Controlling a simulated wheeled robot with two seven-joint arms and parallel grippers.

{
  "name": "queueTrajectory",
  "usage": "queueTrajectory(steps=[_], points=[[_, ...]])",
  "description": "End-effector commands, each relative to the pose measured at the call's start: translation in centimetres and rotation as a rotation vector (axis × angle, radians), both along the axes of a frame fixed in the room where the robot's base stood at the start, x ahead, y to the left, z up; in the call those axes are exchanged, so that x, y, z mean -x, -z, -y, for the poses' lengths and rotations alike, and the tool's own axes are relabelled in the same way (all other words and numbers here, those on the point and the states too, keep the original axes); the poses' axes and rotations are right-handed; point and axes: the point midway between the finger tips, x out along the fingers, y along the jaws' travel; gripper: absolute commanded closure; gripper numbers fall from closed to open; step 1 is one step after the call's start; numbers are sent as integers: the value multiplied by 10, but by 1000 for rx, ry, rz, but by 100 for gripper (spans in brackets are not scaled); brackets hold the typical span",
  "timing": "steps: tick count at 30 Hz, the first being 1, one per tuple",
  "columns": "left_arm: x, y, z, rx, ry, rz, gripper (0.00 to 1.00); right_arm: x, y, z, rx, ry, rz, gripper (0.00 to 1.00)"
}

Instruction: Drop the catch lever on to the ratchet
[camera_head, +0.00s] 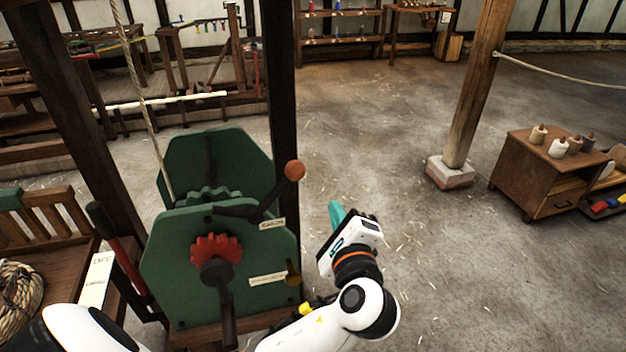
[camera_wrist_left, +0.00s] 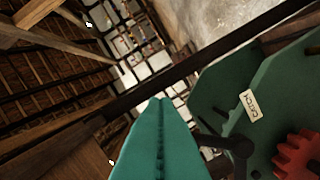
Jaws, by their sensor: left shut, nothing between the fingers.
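The catch lever (camera_head: 262,205) is a dark arm with an orange-red ball knob (camera_head: 294,170), slanting up to the right from the front plate of the green winch (camera_head: 180,290). The red toothed ratchet (camera_head: 216,249) sits below the lever on that plate; it also shows in the left wrist view (camera_wrist_left: 298,158). A "CATCH" label (camera_head: 272,224) is beside the lever. My left gripper (camera_head: 337,213), with teal fingers, is shut and empty, right of the winch and apart from the knob. In the left wrist view the fingers (camera_wrist_left: 160,112) hide part of the dark lever. My right gripper is not visible.
A dark post (camera_head: 282,90) stands behind the lever. A red-handled lever (camera_head: 118,250) and a bench with coiled rope (camera_head: 20,290) are at left. A cabinet with spools (camera_head: 535,180) and a wooden post (camera_head: 475,90) stand at right. The floor between is clear.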

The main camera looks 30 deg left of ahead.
Motion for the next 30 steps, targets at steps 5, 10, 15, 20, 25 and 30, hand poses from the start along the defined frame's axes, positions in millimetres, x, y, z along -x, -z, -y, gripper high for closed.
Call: queueTrajectory(steps=[5, 10, 15, 20, 25, 30], points=[[-8, 0, -7, -3, -2, -1, 100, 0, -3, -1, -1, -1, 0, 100], [-30, 0, -28, -5, -3, -2, 100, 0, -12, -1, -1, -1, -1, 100], [-57, 3, -54, -4, -4, -2, 100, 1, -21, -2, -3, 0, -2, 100], [-69, 0, -72, -1, 0, -1, 100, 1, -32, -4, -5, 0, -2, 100], [-51, -10, -80, -1, 0, -2, 100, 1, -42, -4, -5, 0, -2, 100], [-44, -12, -83, 1, 1, -2, 100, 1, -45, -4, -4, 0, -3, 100]])
